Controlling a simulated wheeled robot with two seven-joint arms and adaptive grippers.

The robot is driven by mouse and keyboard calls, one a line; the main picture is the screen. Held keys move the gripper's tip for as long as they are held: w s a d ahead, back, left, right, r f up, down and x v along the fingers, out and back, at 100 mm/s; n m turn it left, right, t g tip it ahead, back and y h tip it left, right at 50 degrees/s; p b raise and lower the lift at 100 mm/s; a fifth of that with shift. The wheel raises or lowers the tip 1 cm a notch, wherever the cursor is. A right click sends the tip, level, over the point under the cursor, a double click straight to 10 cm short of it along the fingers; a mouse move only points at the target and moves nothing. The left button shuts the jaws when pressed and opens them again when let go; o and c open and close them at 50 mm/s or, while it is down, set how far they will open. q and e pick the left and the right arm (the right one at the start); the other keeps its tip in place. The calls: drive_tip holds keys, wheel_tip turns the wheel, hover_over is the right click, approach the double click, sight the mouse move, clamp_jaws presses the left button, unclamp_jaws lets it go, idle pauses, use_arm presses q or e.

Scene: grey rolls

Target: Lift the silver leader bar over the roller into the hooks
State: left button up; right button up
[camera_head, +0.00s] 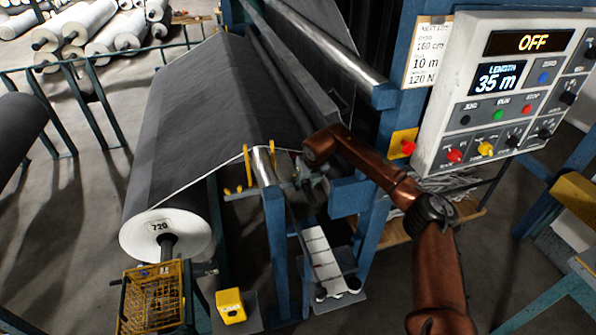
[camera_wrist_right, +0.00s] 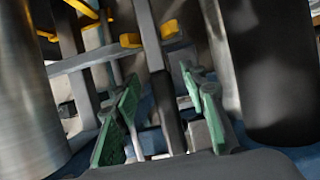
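My right gripper (camera_head: 312,182) is at the near end of the machine frame, just right of the yellow hooks (camera_head: 247,166) and a short silver roller end (camera_head: 262,163). In the right wrist view its green finger pads (camera_wrist_right: 163,110) stand apart. A narrow grey bar (camera_wrist_right: 150,40) runs between them, with gaps visible on both sides; I cannot tell for sure that it is the leader bar. Yellow hook parts also show in the wrist view (camera_wrist_right: 131,40). Dark grey fabric (camera_head: 215,95) rises from the big roll (camera_head: 150,232) towards the machine. My left gripper is out of view.
A control panel (camera_head: 500,85) reading OFF and 35 m stands at the right. A long silver roller (camera_head: 325,45) crosses the top. Blue posts (camera_head: 275,245) stand below the gripper. A yellow basket (camera_head: 150,300) and yellow box (camera_head: 231,305) are at the front.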

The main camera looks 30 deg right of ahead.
drive_tip(key=shift+c, duration=0.3)
clamp_jaws()
drive_tip(key=shift+r, duration=0.15)
